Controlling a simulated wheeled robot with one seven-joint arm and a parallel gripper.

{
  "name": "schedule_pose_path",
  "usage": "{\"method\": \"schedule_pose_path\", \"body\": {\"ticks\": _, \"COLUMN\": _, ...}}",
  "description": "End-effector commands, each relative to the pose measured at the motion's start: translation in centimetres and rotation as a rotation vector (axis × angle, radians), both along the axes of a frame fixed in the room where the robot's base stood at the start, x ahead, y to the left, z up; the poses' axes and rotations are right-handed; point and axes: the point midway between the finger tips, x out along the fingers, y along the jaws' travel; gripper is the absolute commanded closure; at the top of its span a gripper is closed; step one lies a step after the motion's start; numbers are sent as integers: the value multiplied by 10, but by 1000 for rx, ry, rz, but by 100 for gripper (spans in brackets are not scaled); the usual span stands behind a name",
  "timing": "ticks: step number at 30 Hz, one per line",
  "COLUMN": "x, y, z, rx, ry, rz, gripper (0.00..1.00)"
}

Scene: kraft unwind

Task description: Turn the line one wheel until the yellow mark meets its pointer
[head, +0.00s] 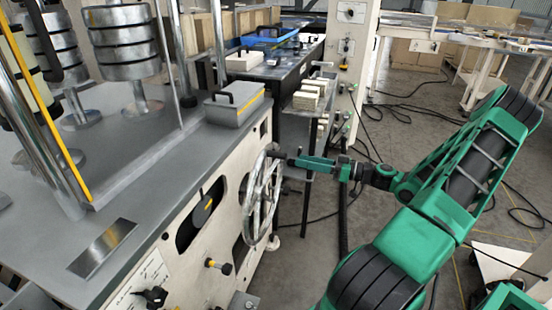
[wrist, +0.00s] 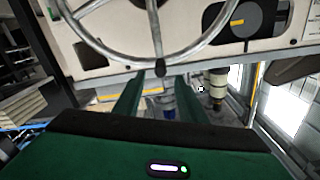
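The metal spoked wheel (head: 250,212) stands on the cream front panel of the machine; its lower rim crosses the top of the wrist view (wrist: 118,50). A dark handle knob (wrist: 160,69) sits on its rim. A yellow mark (head: 208,204) shows on a dark disc in an oval window left of the wheel; it also shows in the wrist view (wrist: 237,22). My gripper (head: 298,160) is at the wheel's upper right side. In the wrist view its fingers (wrist: 156,80) are apart, with the knob at the gap between their tips; contact is unclear.
A grey box (head: 234,104) stands on the machine top. A dark bench (head: 290,65) and a cream post (head: 348,60) stand behind. Cables lie on the floor at the right.

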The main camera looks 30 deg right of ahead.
Motion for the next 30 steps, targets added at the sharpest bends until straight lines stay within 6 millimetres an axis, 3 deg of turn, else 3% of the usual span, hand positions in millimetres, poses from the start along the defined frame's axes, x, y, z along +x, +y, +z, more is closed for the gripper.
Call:
{"method": "schedule_pose_path", "body": {"ticks": 16, "x": 68, "y": 55, "z": 0, "rx": -1, "ry": 2, "rz": 6, "gripper": 63}}
{"method": "schedule_pose_path", "body": {"ticks": 30, "x": 80, "y": 64, "z": 0, "rx": -1, "ry": 4, "rz": 3, "gripper": 63}}
